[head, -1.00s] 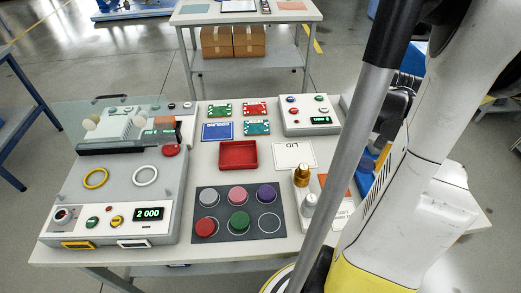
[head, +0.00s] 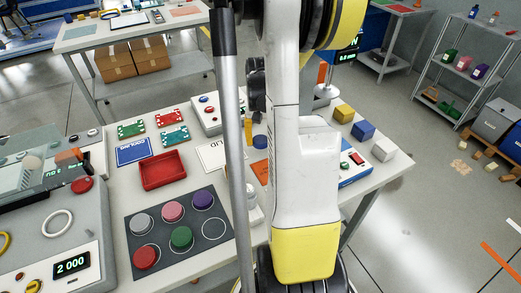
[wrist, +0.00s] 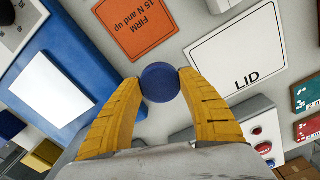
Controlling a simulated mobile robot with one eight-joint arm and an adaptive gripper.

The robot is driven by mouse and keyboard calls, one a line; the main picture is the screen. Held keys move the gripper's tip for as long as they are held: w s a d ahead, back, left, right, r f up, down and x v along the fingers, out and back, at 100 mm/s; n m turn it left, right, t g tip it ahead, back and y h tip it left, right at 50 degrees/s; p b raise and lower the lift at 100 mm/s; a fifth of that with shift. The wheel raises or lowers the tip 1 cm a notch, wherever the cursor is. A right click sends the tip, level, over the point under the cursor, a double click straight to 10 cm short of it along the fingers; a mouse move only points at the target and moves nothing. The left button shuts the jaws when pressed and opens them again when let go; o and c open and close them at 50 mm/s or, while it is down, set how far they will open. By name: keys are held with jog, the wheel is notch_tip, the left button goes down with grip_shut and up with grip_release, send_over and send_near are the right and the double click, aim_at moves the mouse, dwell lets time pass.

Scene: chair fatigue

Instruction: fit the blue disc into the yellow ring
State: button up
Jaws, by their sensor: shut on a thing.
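The blue disc (wrist: 160,82) is between the two yellow fingertips of my gripper (wrist: 160,80), which is shut on it, in the wrist view. It is held over the bench between an orange card and a white LID card. In the head view my arm hides most of my gripper; a yellow finger (head: 248,132) and a bit of blue disc show beside it. The yellow ring (head: 4,242) is on the grey machine (head: 85,222) at the left edge, cut off by the frame. A white ring (head: 57,223) is to its right, far from my gripper.
A dark mat (head: 157,225) holds several coloured discs and an empty white circle (head: 214,229). A red tray (head: 163,171) and circuit boards (head: 172,117) lie behind it. A clear cover (head: 40,145) stands over the machine's back. Coloured cubes (head: 363,130) stand at the right.

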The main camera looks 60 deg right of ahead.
aim_at(261, 152)
jog(key=shift+f+b, duration=0.8)
jog(key=shift+f, duration=0.95)
jog(key=shift+f, duration=0.25)
jog(key=o, duration=1.1)
jog(key=shift+o, duration=0.2)
jog(key=shift+r, duration=0.1)
